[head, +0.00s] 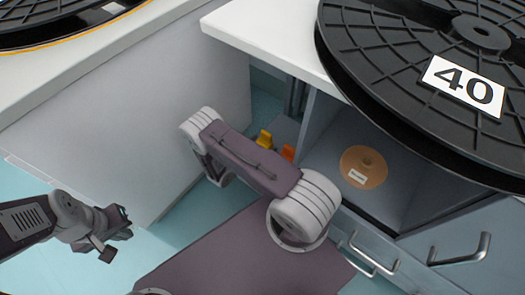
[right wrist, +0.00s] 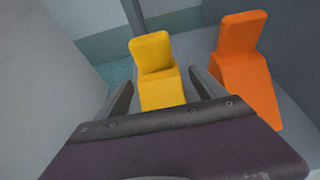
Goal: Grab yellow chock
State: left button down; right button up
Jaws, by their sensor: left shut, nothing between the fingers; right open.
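The yellow chock (right wrist: 157,85) stands on a grey surface in the right wrist view, between the two open fingers of my right gripper (right wrist: 160,92). Its upright plate rises behind a sloped block, and its lower front is hidden by the gripper body. In the head view the yellow chock (head: 264,139) shows small behind my right arm, which hides the right fingers there. I cannot tell whether the fingers touch it. My left gripper (head: 108,246) is shut and empty at the lower left of the head view, well away from the chock.
An orange chock (right wrist: 246,68) stands close to the right of the yellow one. A grey wall (right wrist: 40,75) is at the left. A black reel marked 40 (head: 420,70) overhangs the open cabinet, which holds a tan disc (head: 363,160). Drawer handles (head: 460,252) stick out at lower right.

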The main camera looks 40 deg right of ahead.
aim_at(265, 136)
jog(key=shift+d, duration=0.1)
grip_shut()
jog(key=shift+r, duration=0.15)
notch_tip(265, 136, up, 5)
jog(key=p, duration=0.5)
jog(key=s+a+r+p, duration=0.5)
jog(key=s+p, duration=0.1)
jog(key=s, duration=0.4)
jog(key=shift+s+r+p, duration=0.3)
jog(key=shift+r+p, duration=0.05)
jog(key=shift+r, duration=0.05)
